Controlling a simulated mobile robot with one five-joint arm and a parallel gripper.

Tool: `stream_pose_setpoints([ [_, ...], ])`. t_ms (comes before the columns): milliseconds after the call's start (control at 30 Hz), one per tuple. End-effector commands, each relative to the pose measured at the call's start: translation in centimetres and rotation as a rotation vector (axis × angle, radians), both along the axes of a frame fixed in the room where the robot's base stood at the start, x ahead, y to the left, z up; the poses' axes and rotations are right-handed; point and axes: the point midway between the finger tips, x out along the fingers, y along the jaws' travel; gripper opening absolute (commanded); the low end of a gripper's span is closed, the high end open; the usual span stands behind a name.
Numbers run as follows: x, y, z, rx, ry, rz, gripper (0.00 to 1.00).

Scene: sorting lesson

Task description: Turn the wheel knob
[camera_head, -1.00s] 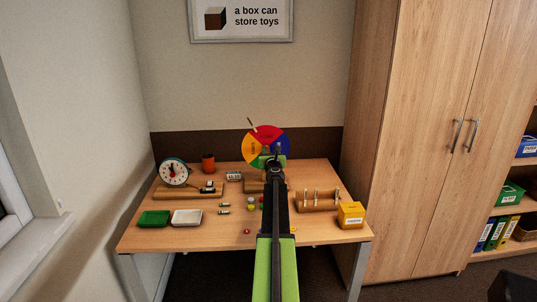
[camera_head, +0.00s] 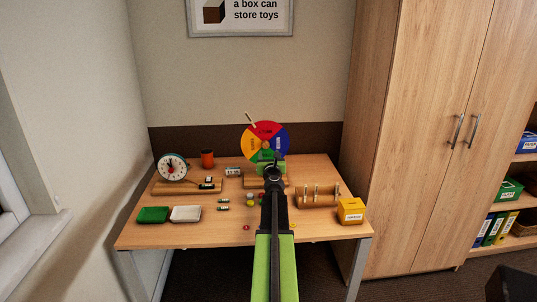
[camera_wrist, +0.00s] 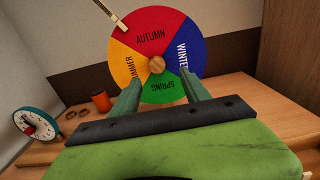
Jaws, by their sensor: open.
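The season wheel (camera_head: 265,131) stands upright at the back of the table, with red, blue, green and yellow sectors. In the wrist view the wheel (camera_wrist: 150,25) reads AUTUMN at the top, WINTER at the right and SPRING at the bottom; the left label is partly hidden. A round wooden knob (camera_wrist: 156,65) sits at its centre. A pale pointer (camera_wrist: 112,15) stands at its upper left. My gripper (camera_wrist: 162,82) is open, its fingers on either side below the knob and apart from it.
A clock (camera_head: 172,168) and an orange cup (camera_head: 207,158) stand at the left. A wooden peg rack (camera_head: 318,196) and a yellow box (camera_head: 350,210) are at the right. Small batteries lie mid-table.

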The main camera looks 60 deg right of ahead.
Motion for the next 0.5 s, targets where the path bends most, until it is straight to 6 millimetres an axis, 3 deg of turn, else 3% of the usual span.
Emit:
stream_pose_setpoints([
  [500,-2.6,3.6,0.0,0.0,0.0,0.0,0.54],
])
